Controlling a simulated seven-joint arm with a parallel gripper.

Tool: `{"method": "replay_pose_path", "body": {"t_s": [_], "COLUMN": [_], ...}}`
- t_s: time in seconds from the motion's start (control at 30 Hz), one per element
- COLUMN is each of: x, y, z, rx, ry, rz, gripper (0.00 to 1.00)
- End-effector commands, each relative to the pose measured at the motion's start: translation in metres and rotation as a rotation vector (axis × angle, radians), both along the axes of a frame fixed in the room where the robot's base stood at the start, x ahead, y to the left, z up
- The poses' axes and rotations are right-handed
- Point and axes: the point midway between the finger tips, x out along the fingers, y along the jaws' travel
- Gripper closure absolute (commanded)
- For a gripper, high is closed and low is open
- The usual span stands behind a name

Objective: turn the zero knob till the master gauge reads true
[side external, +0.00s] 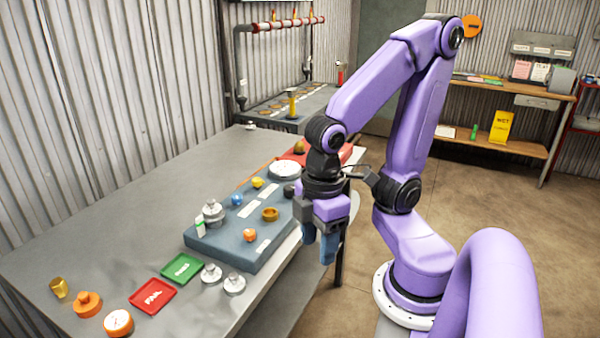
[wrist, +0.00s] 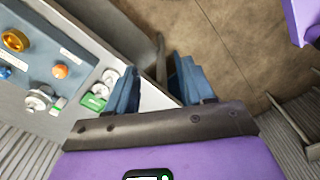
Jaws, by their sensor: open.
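A blue-grey block (side external: 215,245) on the bench carries small coloured knobs: blue (side external: 236,199), yellow (side external: 257,183), orange (side external: 249,235) and a brass ring-shaped piece (side external: 270,214). Which one is the zero knob I cannot tell. A white round-faced piece (side external: 285,169) lies beyond the block, and an orange-rimmed white dial (side external: 118,322) lies at the near end; which is the master gauge, and its reading, I cannot make out. My gripper (side external: 320,247) points down beside the bench's right edge, open and empty. In the wrist view its fingers (wrist: 157,85) are apart, with the block (wrist: 55,45) to the left.
Green (side external: 181,268) and red FAIL (side external: 153,294) trays lie on the near bench. Silver fittings (side external: 234,284) stand near its edge; a taller one (side external: 213,212) is on the block. The bench's left side (side external: 120,220) is clear. A corrugated wall stands behind.

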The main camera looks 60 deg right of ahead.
Motion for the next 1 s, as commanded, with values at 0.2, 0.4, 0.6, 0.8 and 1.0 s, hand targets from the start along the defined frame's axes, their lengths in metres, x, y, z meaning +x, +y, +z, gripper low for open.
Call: {"method": "replay_pose_path", "body": {"t_s": [0.2,0.4,0.6,0.8,1.0], "x": [0.067,0.133,0.192,0.237,0.262], "y": [-0.003,-0.029,-0.077,-0.147,-0.232], "z": [0.015,0.027,0.035,0.041,0.044], "rx": [-0.002,-0.003,-0.004,-0.003,-0.002], "ry": [0.004,0.009,0.015,0.019,0.026], "rz": [-0.349,-0.685,-1.019,-1.353,-1.687], "gripper": [0.47,0.47,0.47,0.47,0.47]}}
